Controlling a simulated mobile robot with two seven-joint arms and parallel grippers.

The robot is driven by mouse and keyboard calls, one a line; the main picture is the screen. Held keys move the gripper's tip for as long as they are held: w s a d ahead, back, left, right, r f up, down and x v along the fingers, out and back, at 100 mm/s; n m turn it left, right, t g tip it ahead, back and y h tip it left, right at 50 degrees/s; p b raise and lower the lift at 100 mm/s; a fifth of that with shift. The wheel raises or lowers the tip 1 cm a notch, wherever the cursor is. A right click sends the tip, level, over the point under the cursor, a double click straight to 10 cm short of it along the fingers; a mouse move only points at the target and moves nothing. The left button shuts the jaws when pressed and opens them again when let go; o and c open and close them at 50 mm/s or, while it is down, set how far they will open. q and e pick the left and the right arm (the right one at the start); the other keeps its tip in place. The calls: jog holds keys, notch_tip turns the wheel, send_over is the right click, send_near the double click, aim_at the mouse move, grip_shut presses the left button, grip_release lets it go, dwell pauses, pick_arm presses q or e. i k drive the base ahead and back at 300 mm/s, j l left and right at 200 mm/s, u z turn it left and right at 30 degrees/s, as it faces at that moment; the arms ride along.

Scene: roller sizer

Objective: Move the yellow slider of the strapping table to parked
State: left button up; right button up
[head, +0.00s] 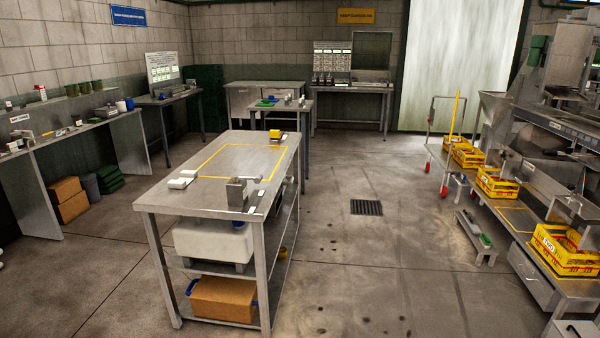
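A steel table (190,205) stands in the middle of the head view, with a yellow rectangle marked on its top. A small yellow piece (275,134) sits near its far right corner, with a dark part beside it. It may be the yellow slider, but it is too small to tell, and I cannot tell its position on any track. A grey metal block (236,192) stands near the table's front right. Neither of my grippers is in view.
White pieces (181,181) lie at the table's left edge. A white container (213,243) and a cardboard box (223,299) are underneath. Yellow crates (565,250) line the conveyor at right. Open floor with a drain grate (366,207) lies between.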

aim_at(275, 133)
jog(key=i, duration=1.7)
jog(key=i+l+u, duration=0.1)
jog(key=i+u, duration=0.2)
jog(key=i, duration=0.75)
jog(key=k+l+z, duration=0.15)
jog(key=k, duration=0.2)
jog(key=i+l+z, duration=0.3)
jog(key=i, duration=0.4)
jog(key=i+z, duration=0.35)
jog(key=i, duration=0.3)
